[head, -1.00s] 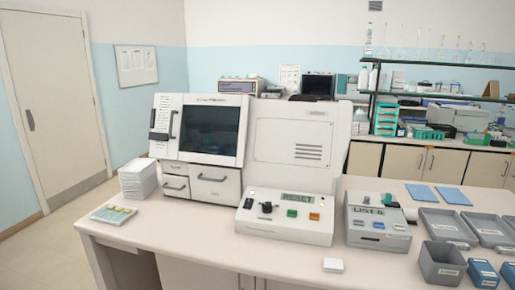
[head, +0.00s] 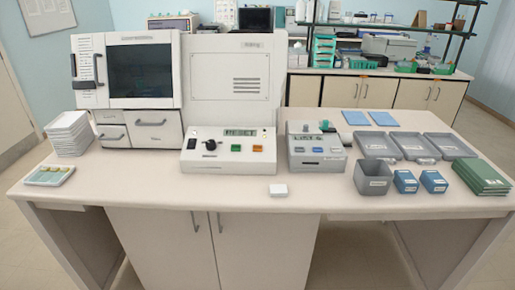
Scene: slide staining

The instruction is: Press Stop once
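The white slide-staining machine (head: 140,90) stands at the back left of the bench. Its control panel (head: 230,161) juts out in front, with a lit display (head: 240,132), a black knob (head: 211,144), a green button (head: 236,148) and an orange button (head: 257,148). Display text appears to read "RESET" but is small. A second grey device (head: 316,150) to the right has its own display and blue buttons (head: 318,150). No button label is legible, so I cannot tell which one is Stop. Neither gripper is in view.
White stacked trays (head: 68,132) and a slide tray (head: 49,175) are at the left. A small white block (head: 278,190) lies near the front edge. Grey trays (head: 411,145), small bins (head: 373,178) and green folders (head: 481,177) fill the right. The front middle is mostly clear.

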